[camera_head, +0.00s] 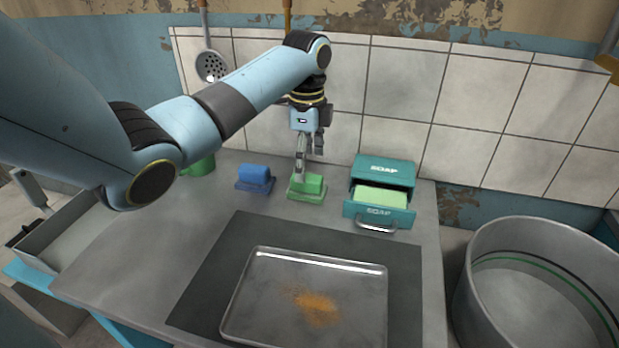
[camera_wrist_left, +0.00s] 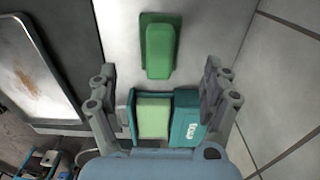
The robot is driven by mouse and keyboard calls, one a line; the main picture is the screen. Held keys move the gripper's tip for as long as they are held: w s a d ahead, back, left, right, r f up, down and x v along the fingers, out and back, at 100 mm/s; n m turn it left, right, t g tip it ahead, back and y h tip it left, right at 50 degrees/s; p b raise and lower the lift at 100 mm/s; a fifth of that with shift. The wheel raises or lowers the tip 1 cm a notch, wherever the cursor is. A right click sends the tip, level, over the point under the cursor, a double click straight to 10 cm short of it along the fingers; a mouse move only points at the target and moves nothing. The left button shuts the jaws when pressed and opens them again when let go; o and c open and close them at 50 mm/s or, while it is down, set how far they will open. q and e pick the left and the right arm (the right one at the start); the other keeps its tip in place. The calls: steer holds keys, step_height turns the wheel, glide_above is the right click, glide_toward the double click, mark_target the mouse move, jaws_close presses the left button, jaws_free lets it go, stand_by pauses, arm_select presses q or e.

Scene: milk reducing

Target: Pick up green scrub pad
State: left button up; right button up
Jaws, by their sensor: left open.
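The green scrub pad (camera_head: 309,185) sits on a darker green holder (camera_head: 301,197) at the back of the counter, between the blue pad and the soap box. In the left wrist view the green pad (camera_wrist_left: 160,52) lies ahead of the fingers, near the top centre, with its holder (camera_wrist_left: 155,17) beneath. My left gripper (camera_head: 310,153) points down just above the pad, open and empty. One finger overlaps the pad's left edge in the head view; I cannot tell whether they touch. Its spread fingers also show in the left wrist view (camera_wrist_left: 160,76). My right gripper is not in view.
A blue pad (camera_head: 254,174) on a blue holder stands to the left. A teal soap box (camera_head: 383,171) with its drawer open stands close on the right. A metal tray (camera_head: 262,255) with orange-brown residue lies in front. The tiled wall (camera_head: 400,80) is behind.

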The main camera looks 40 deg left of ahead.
mark_target(307, 177)
arm_select(q)
steer(key=shift+f, duration=0.75)
step_height(307, 177, down, 4)
steer(key=shift+s+r, duration=0.1)
steer(key=shift+f, duration=0.35)
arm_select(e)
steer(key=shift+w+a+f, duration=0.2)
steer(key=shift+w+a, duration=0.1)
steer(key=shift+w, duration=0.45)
arm_select(q)
steer(key=shift+c, duration=0.4)
steer(key=c, duration=1.2)
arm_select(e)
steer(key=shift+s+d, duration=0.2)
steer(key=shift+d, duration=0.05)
